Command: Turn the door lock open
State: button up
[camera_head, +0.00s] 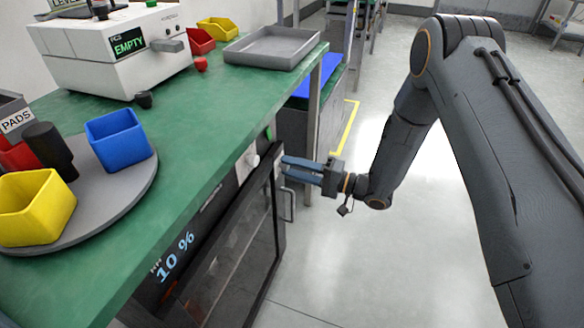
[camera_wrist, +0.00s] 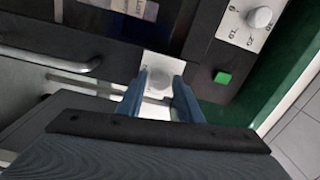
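My gripper (camera_wrist: 160,80) has two blue fingers, spread apart, pointing at the front of the dark cabinet under the bench. Between the fingertips in the wrist view is a round pale knob, which looks like the door lock (camera_wrist: 159,81), on a small white plate. Contact between fingers and knob cannot be made out. In the head view my gripper (camera_head: 286,170) is at the upper right corner of the cabinet's glass door (camera_head: 235,265) and hides the lock. The door handle (camera_head: 288,206) is just below the fingers; it also shows in the wrist view (camera_wrist: 60,60).
A white dial knob (camera_wrist: 260,17) with a scale and a green button (camera_wrist: 222,77) are on the panel near the lock. The green bench top (camera_head: 205,130) overhangs the cabinet. The floor (camera_head: 350,260) in front is clear.

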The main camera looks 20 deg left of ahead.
jog(key=shift+o, duration=0.7)
jog(key=d, duration=0.7)
jog(key=shift+s+d+f, duration=0.15)
jog(key=shift+s+d, duration=0.15)
jog(key=shift+d, duration=0.1)
